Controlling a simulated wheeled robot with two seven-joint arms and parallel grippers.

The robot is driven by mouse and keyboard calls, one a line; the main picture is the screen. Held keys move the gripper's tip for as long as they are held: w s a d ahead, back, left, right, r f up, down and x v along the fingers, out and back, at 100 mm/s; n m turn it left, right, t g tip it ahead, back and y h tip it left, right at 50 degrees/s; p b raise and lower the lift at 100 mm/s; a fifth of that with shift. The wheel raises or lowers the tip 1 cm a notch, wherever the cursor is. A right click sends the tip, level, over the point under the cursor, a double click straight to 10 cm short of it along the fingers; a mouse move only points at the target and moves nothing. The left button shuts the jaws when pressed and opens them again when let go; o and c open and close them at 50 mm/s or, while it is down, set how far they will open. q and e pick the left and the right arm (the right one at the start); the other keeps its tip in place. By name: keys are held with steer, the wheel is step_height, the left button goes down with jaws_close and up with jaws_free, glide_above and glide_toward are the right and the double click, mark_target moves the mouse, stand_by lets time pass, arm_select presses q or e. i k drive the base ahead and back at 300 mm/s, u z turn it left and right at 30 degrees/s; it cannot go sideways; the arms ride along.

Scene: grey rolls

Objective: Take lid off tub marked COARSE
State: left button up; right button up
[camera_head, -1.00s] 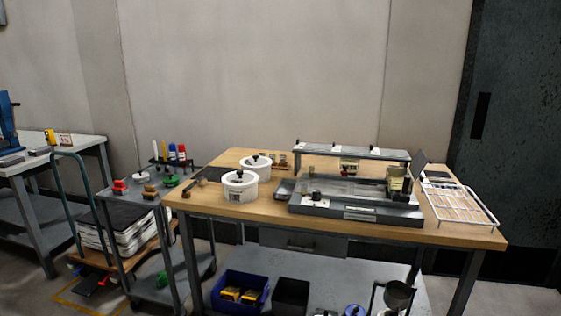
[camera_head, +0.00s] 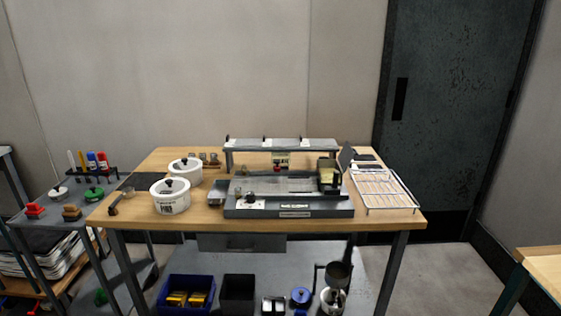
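Neither of my grippers is in view.
A grey machine (camera_head: 290,210) fills the table's middle, with a raised shelf (camera_head: 282,145) behind it. A white wire rack (camera_head: 385,190) lies at right. A grey cart (camera_head: 60,205) stands left. A blue bin (camera_head: 186,307) is on the lower shelf.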

mark_target(185, 165)
steer(key=u, duration=2.25)
steer(key=i, duration=4.25)
steer(key=z, duration=3.75)
